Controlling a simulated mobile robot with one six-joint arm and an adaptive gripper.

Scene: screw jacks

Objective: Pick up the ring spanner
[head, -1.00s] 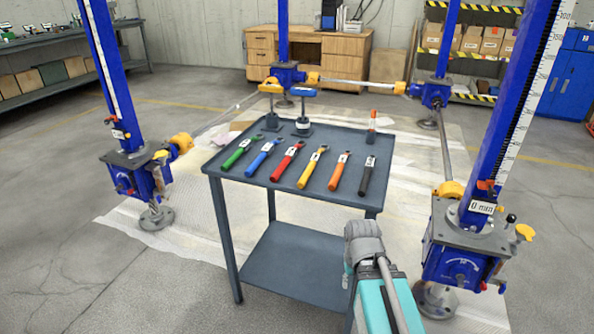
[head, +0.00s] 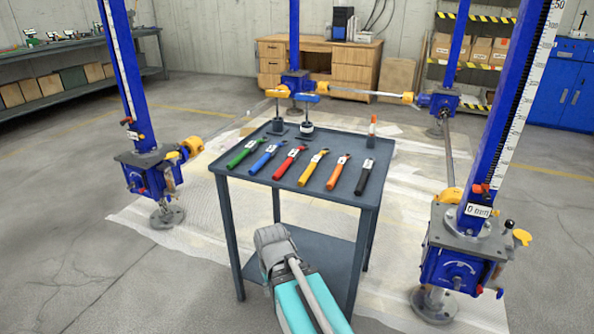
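Several tools with coloured handles lie in a row on the top of a dark grey cart (head: 230,170) in the head view. From left to right they are a green tool (head: 244,153), a blue tool (head: 264,159), a red tool (head: 288,163), a yellow tool (head: 312,169), an orange tool (head: 338,172) and a black tool (head: 365,177). Each carries a small white label, too small to read. I cannot tell which is the ring spanner. My arm shows at the bottom, in front of the cart; my gripper is not visible.
Two upright pieces with a yellow top (head: 278,92) and a blue top (head: 306,98) stand at the cart's back left. An orange-and-white item (head: 372,127) stands at the back right. Blue screw jacks (head: 147,172) (head: 450,268) flank the cart. Floor at left is clear.

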